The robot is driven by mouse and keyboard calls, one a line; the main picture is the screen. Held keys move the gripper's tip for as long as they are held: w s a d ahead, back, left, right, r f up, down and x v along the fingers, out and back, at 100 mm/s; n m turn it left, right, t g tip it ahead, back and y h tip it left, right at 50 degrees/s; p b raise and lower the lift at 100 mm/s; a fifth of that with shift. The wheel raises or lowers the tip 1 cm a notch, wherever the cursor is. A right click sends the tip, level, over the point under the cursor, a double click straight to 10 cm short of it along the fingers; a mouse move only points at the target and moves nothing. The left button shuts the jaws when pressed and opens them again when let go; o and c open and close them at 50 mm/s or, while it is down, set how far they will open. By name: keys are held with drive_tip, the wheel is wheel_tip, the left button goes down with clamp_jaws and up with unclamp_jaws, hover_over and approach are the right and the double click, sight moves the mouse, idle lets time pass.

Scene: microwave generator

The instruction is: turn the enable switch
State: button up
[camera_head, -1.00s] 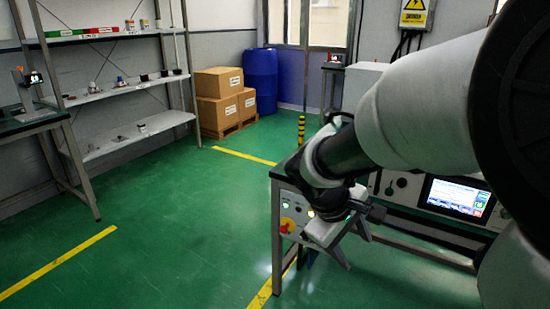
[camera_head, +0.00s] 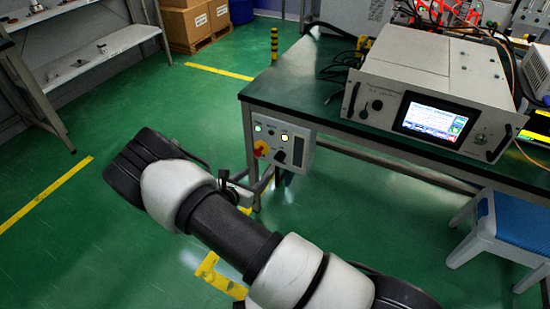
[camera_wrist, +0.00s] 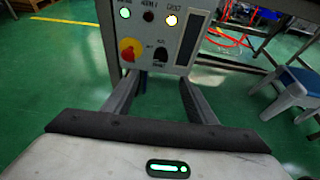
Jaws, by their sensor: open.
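The grey control box (camera_head: 283,143) hangs under the front left corner of the green-topped bench. A black rotary knob, likely the enable switch, sits low on its face (camera_head: 280,157); in the wrist view the knob (camera_wrist: 160,54) is right of a red button on a yellow plate (camera_wrist: 130,49). The small print is too blurred to read surely. My gripper (camera_wrist: 159,82) is open and empty. Its two fingers point at the box, with the knob between their lines of reach and beyond the tips. In the head view my arm hides most of the gripper, left of the box.
A generator with a lit screen (camera_head: 431,117) stands on the bench (camera_head: 300,85). A blue-topped stool (camera_head: 520,222) is at the right. Bench legs flank the box. Green floor (camera_head: 130,110) is open to the left.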

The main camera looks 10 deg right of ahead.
sight(279, 158)
drive_tip(key=b+x, duration=0.4)
drive_tip(key=x, duration=1.3)
drive_tip(key=c, duration=1.1)
